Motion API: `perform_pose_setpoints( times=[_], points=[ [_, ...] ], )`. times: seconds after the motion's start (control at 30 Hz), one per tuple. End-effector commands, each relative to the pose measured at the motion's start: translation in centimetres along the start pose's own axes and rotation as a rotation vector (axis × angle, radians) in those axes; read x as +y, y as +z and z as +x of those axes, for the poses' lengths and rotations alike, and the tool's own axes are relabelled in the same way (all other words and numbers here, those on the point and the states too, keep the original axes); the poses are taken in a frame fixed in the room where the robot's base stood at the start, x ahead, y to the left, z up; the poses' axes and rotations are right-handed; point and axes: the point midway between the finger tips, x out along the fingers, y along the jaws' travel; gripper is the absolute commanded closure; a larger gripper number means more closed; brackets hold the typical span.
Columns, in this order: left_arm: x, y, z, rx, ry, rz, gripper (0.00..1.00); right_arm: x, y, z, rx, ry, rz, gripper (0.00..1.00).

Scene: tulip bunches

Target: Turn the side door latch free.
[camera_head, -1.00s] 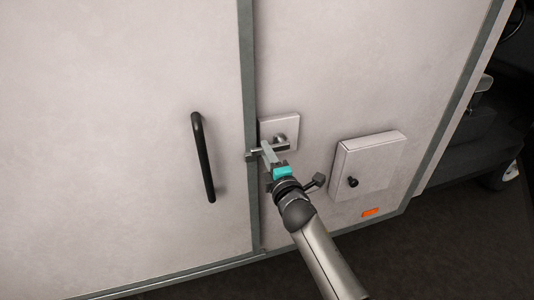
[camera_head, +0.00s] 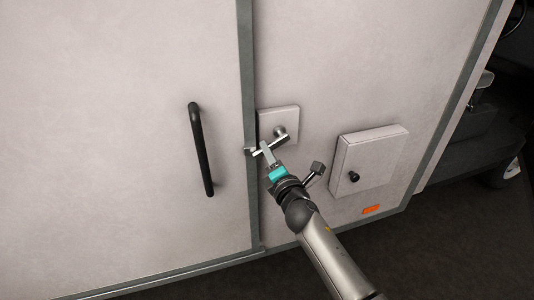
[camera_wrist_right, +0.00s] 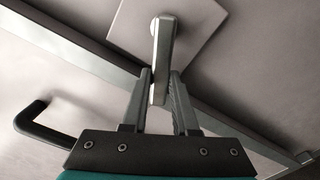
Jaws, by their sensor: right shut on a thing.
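The side door latch (camera_head: 281,132) is a silver lever on a pale square plate (camera_head: 289,116), to the right of the door's edge strip. Its bar slants down and left from the pivot, its free end near the strip. My right gripper (camera_head: 266,149) is shut on the lever's lower part. In the right wrist view the latch lever (camera_wrist_right: 162,50) runs down between the two fingers of my right gripper (camera_wrist_right: 160,90). The gripper covers part of the lever in the head view. My left gripper is not in view.
A black door handle (camera_head: 201,148) stands out from the door panel on the left; it also shows in the right wrist view (camera_wrist_right: 40,128). A pale box with a black knob (camera_head: 366,160) juts out to the right of my right arm. An orange marker (camera_head: 371,210) is below it.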

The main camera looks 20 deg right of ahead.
Motion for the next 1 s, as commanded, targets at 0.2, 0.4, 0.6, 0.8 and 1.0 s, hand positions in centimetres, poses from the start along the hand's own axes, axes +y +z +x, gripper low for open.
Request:
perform_pose_setpoints(
  times=[0.2, 0.4, 0.6, 0.8, 1.0],
  points=[
    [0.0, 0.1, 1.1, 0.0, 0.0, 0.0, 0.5, -1.3, 0.1, 0.0, 0.001, -0.001, -0.212, 1.0],
    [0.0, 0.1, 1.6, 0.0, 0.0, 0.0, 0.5, -2.2, 0.4, 0.0, 0.001, -0.001, -0.403, 1.0],
    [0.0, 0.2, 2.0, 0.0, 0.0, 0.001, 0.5, -3.1, 0.9, 0.0, 0.001, 0.0, -0.594, 1.0],
    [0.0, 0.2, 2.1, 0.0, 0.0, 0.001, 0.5, -3.8, 1.6, 0.0, 0.0, -0.001, -0.776, 1.0],
    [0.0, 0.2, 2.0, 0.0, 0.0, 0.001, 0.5, -4.2, 2.1, 0.0, 0.001, -0.001, -0.928, 1.0]
  ],
)
